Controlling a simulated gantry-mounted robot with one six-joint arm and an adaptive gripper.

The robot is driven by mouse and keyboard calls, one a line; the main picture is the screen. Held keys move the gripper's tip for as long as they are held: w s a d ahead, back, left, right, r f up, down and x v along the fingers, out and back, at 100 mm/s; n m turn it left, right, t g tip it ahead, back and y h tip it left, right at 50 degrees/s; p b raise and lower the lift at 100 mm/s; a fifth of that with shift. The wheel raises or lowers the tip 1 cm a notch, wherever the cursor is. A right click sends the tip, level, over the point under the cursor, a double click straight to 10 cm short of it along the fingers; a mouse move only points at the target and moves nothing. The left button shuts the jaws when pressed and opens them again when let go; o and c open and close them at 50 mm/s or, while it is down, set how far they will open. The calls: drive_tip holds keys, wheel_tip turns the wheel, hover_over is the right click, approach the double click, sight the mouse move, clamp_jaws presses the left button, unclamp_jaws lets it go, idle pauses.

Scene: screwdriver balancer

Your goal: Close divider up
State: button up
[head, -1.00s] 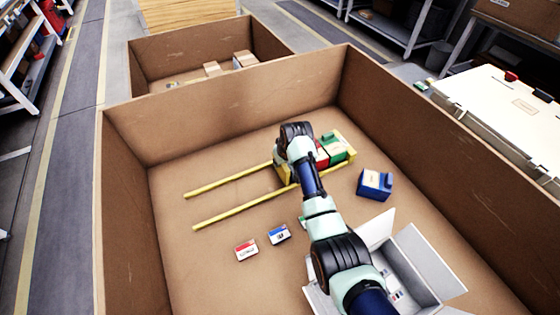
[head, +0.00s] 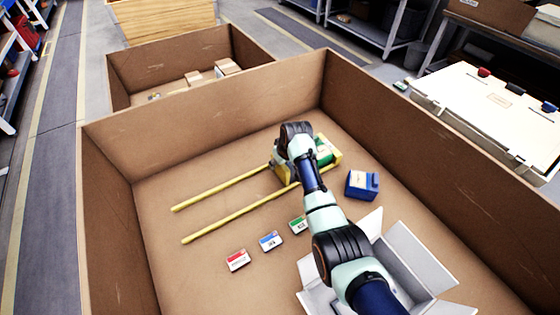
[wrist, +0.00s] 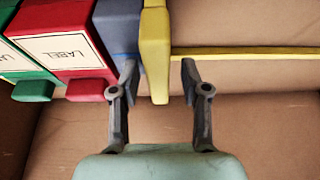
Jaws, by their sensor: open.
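A yellow divider (wrist: 155,50) stands upright between the two fingers of my gripper (wrist: 158,84) in the wrist view. The fingers are apart, one on each side, with a clear gap on the right. A blue box (wrist: 117,27) is just left of the divider, touching or nearly so. Left of it are a red box (wrist: 65,45) with a label and a green box (wrist: 25,60). In the head view, the yellow rack's rails (head: 222,188) run left from my arm, and the green box (head: 323,152) shows at the right end. My arm hides the divider there.
A loose blue box (head: 362,184) lies right of the rack. A red card (head: 237,260), a blue card (head: 270,241) and a green card (head: 297,225) lie in front. An open grey carton (head: 410,270) is near my arm. High cardboard walls (head: 200,130) surround everything.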

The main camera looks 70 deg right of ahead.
drive_tip(key=v, duration=1.2)
